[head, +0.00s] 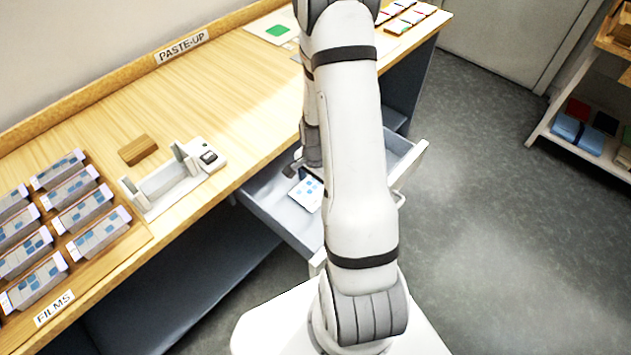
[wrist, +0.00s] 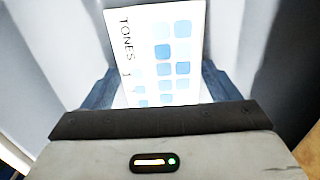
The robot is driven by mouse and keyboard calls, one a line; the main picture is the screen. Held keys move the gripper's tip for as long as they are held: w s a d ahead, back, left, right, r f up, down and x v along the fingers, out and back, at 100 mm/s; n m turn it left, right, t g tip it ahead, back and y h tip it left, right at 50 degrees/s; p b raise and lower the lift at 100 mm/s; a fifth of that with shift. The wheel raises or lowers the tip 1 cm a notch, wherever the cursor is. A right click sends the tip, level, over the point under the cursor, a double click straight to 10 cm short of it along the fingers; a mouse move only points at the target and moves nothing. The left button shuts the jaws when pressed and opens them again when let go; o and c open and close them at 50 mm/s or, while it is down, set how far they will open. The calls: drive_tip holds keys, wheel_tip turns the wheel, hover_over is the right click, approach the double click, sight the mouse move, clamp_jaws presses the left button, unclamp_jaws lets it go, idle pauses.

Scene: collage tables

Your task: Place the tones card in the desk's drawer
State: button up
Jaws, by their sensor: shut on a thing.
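The tones card is a white card with "TONES 1" lettering and blue squares. In the wrist view the tones card (wrist: 146,50) stands out from between the fingers of my gripper (wrist: 158,88), which is shut on it. In the head view the card (head: 308,193) shows over the inside of the open drawer (head: 263,200), partly hidden by my arm. My gripper (head: 300,172) is mostly hidden there too. The drawer is grey inside with a white front and a handle. I cannot tell whether the card touches the drawer floor.
The wooden desk top (head: 240,110) lies above and left of the drawer. A white device (head: 170,185), a wooden block (head: 138,149) and a rack of film boxes (head: 128,240) stand on it. A shelf (head: 590,150) stands at the right, with clear floor before it.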

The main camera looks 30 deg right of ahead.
sight(316, 188)
drive_tip(key=shift+f, duration=0.15)
drive_tip(key=o, duration=0.9)
drive_tip(key=shift+c, duration=0.2)
wheel_tip(316, 188, up, 12)
drive_tip(key=s+a+r+n+t, duration=0.1)
drive_tip(key=s+a+r+n, duration=0.5)
drive_tip(key=r, duration=0.3)
drive_tip(key=s+a+r+n+t, duration=0.1)
drive_tip(key=s+a+r+n, duration=0.5)
drive_tip(key=r+n, duration=0.2)
drive_tip(key=shift+s+r, duration=0.2)
drive_tip(key=shift+r, duration=0.4)
